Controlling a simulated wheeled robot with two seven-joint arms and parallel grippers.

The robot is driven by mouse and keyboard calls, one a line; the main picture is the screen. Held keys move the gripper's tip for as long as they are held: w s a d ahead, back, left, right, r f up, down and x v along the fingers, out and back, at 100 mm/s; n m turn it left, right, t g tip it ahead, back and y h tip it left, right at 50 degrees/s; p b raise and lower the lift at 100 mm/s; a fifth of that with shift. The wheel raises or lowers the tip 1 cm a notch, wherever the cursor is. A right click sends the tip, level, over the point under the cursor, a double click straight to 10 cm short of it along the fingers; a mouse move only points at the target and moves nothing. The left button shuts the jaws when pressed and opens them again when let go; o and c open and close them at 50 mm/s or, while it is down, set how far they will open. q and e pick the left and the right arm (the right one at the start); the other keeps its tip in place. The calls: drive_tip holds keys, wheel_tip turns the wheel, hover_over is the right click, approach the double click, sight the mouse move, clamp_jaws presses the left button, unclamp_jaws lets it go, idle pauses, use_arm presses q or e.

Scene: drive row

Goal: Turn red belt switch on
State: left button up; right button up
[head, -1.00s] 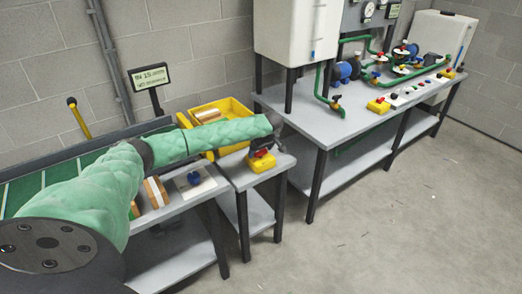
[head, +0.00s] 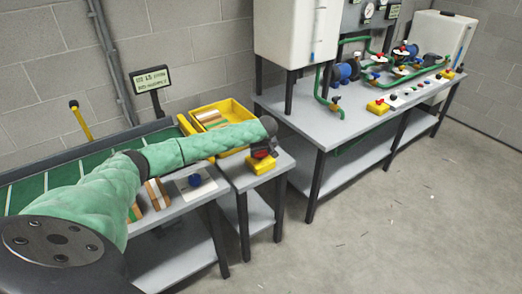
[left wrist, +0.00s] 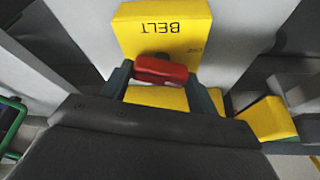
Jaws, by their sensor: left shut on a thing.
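The red belt switch handle (left wrist: 160,70) sits on a yellow box (left wrist: 165,30) marked BELT in the left wrist view. My left gripper (left wrist: 157,82) is shut on the red handle, with one dark finger on each side of it. In the head view the yellow box (head: 262,165) stands on the small grey table (head: 243,180), with my left gripper (head: 263,150) over it. The box's smaller marking beside the handle is too blurred to read. My right gripper is not in view.
A yellow bin (head: 240,108) with wooden pieces stands behind my left forearm. The long bench (head: 335,140) to the right carries pipes, valves and another yellow switch box (head: 378,107). The floor in front is clear.

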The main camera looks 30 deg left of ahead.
use_arm(q)
drive_tip(key=m+h+p, duration=0.1)
drive_tip(key=m, duration=0.2)
drive_tip(key=m+t+h+p, duration=0.1)
drive_tip(key=m+p, duration=0.1)
drive_tip(key=m, duration=0.1)
drive_tip(key=shift+s+a+m, duration=0.15)
drive_tip(key=shift+a+m, duration=0.05)
drive_tip(key=shift+m, duration=0.1)
drive_tip(key=shift+m+h, duration=0.3)
drive_tip(key=shift+m, duration=0.1)
drive_tip(key=m+h, duration=0.1)
drive_tip(key=m, duration=0.1)
drive_tip(key=shift+a+m+t, duration=0.1)
drive_tip(key=shift+m+t, duration=0.2)
drive_tip(key=shift+m+h, duration=0.3)
drive_tip(key=shift+m, duration=0.6)
drive_tip(key=shift+a+m+h, duration=0.1)
drive_tip(key=shift+m+h, duration=0.3)
drive_tip(key=shift+m, duration=1.1)
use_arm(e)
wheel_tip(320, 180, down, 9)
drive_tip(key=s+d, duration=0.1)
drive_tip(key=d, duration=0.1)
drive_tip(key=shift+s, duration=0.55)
use_arm(q)
drive_tip(key=o, duration=1)
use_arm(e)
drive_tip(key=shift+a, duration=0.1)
